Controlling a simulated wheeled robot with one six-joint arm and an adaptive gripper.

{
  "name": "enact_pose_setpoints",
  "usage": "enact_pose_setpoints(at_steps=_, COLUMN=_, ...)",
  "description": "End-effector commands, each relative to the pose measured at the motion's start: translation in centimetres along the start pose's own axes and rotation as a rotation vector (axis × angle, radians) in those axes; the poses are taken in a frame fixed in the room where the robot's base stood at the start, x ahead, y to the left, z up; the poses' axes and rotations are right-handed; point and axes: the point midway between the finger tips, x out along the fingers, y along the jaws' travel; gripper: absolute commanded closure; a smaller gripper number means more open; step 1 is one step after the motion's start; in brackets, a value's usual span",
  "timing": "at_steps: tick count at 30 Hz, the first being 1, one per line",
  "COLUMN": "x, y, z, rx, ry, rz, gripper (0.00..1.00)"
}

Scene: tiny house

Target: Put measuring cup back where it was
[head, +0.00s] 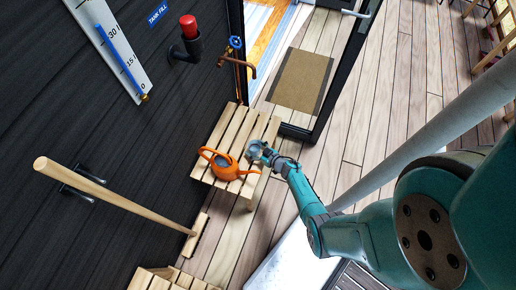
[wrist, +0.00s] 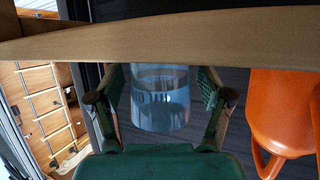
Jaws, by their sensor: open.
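In the head view the cup (head: 254,148) shows small at the right side of the slatted bench (head: 229,130). My gripper (wrist: 160,100) is open, with one finger on each side of the cup. Gaps show between the fingers and the cup. In the head view my gripper (head: 266,156) reaches the bench from the right and partly covers the cup.
An orange watering can (head: 226,166) stands on the bench just left of the cup; it also shows at the right of the wrist view (wrist: 282,110). A copper tap (head: 250,67) sticks out above the bench. A broom (head: 120,200) leans nearby.

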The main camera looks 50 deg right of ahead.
Motion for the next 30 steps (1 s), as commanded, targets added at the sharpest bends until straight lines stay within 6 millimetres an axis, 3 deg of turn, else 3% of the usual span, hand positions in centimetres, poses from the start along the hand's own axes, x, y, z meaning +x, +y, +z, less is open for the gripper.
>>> enact_pose_setpoints(at_steps=5, x=-1.0, y=0.0, z=-0.1, rx=0.000, ry=0.001, rz=0.001, gripper=0.21)
enact_pose_setpoints(at_steps=21, x=-10.1, y=0.1, z=-0.2, rx=0.002, ry=0.001, rz=0.005, gripper=0.21)
enact_pose_setpoints(at_steps=30, x=-12.1, y=0.0, z=-0.2, rx=0.000, ry=-0.001, rz=0.001, gripper=0.21)
